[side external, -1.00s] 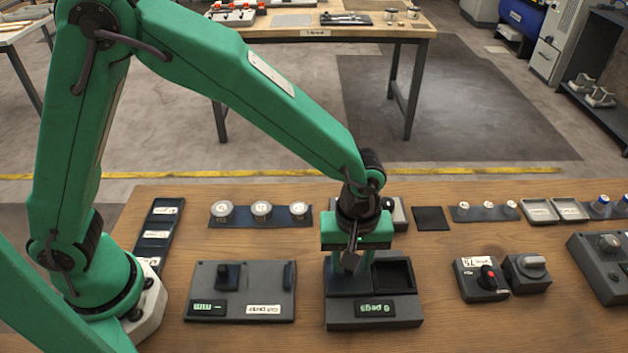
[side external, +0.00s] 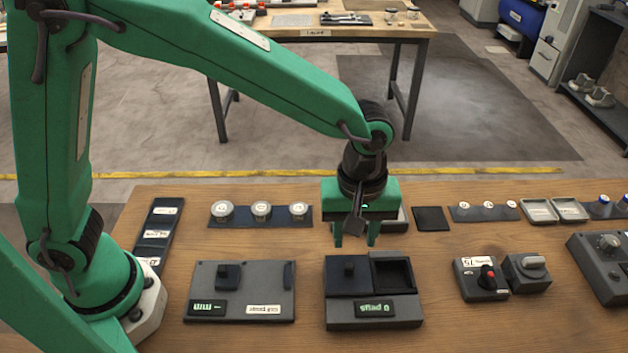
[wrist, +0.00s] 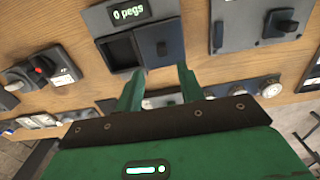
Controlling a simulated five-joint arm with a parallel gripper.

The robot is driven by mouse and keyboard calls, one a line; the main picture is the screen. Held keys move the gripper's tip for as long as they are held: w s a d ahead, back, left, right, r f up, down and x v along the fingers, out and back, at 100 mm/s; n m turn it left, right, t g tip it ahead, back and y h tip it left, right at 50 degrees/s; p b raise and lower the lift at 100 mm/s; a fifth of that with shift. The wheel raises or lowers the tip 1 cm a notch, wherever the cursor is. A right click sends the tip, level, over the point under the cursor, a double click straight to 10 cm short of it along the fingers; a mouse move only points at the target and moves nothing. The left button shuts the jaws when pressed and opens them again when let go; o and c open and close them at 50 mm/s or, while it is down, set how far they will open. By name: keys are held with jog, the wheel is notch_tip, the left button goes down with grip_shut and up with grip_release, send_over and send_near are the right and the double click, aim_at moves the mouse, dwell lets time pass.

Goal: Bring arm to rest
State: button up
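My gripper (side external: 355,240) hangs from the arm above the table, just behind the peg box (side external: 345,312). Its two green fingers are apart with nothing between them. They also show parted in the wrist view (wrist: 158,74). The box has a dark lid with a small knob (side external: 349,266) on its left and an open square compartment (side external: 392,272) on its right. I see no peg in that compartment. The box's display reads "0 pegs" in the wrist view (wrist: 128,13).
A knobbed panel (side external: 240,300) lies left of the box. A red-knobbed switch (side external: 482,278) and a grey-handled unit (side external: 527,272) stand right. Another item behind my gripper is partly hidden. Air above the table is open.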

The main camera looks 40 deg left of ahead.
jog(key=shift+a, duration=0.1)
jog(key=s+a+r+m+t, duration=0.25)
jog(key=a+r, duration=0.35)
jog(key=a, duration=0.4)
jog(key=s+a+r+m+t, duration=0.1)
jog(key=s+a+r+m, duration=0.25)
jog(key=a+r, duration=0.45)
jog(key=s+a+f+m+t, duration=0.2)
jog(key=s+a, duration=0.3)
jog(key=a, duration=0.3)
jog(key=shift+s+m, duration=0.4)
jog(key=shift+m, duration=0.1)
